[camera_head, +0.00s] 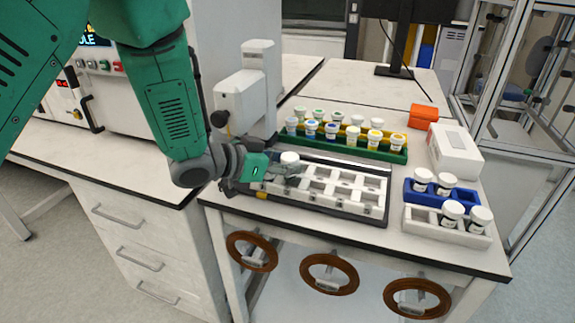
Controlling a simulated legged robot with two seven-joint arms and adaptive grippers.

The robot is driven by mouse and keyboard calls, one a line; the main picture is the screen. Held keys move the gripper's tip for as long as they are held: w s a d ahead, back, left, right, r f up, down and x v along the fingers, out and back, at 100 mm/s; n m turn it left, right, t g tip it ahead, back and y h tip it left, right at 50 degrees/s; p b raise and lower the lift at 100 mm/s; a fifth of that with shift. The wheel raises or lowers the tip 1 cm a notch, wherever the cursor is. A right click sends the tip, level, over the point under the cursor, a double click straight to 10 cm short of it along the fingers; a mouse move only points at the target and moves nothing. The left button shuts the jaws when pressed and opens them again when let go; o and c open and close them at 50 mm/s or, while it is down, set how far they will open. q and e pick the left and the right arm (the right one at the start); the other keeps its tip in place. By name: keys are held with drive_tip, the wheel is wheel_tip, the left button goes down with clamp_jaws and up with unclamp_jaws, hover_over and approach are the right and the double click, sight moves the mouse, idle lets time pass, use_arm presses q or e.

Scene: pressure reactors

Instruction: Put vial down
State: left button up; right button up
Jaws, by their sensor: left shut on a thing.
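My left gripper (287,171) comes in from the left on its green arm. It is shut on a white-capped vial (289,157), which is at the left end of a white rack with square openings (345,208). The gripper hides the vial's lower part, so I cannot tell whether the vial rests in an opening or is held above it. The other openings in view look empty. The rack sits on a dark tray (374,217) near the table's front edge. My right gripper is not in view.
Behind stands a green and yellow rack (393,154) with several capped vials. At right are a blue rack (413,197) and a white rack (475,239) with vials, a white box (455,150) and an orange item (424,115). A white instrument (243,98) stands close behind the gripper.

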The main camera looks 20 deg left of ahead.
use_arm(q)
drive_tip(key=shift+s+d+f, duration=0.15)
drive_tip(key=shift+d, duration=0.1)
drive_tip(key=o, duration=1)
drive_tip(key=shift+d+f, duration=0.1)
drive_tip(key=shift+d, duration=0.2)
drive_tip(key=shift+a, duration=0.1)
drive_tip(key=shift+a, duration=0.1)
drive_tip(key=shift+s+a, duration=0.1)
drive_tip(key=shift+a, duration=0.15)
drive_tip(key=p+v, duration=0.1)
drive_tip(key=v, duration=1.1)
drive_tip(key=s+a+f+n+g+y, duration=0.1)
drive_tip(key=s+f+n+y, duration=0.15)
drive_tip(key=f, duration=0.65)
drive_tip(key=s+f+n+g+y, duration=0.2)
drive_tip(key=s+f, duration=0.2)
drive_tip(key=f, duration=0.4)
drive_tip(key=s+a+f+n+g+y, duration=0.1)
drive_tip(key=s+f+g+y, duration=0.1)
drive_tip(key=s+f, duration=0.5)
drive_tip(key=s+a+f+n+g+y, duration=0.1)
drive_tip(key=s+f+g, duration=0.3)
drive_tip(key=s, duration=1)
wheel_tip(320, 180, down, 4)
drive_tip(key=shift+a+r+n+g+y, duration=0.15)
drive_tip(key=shift+a+n+g+y, duration=0.1)
drive_tip(key=shift+n+g+y, duration=0.3)
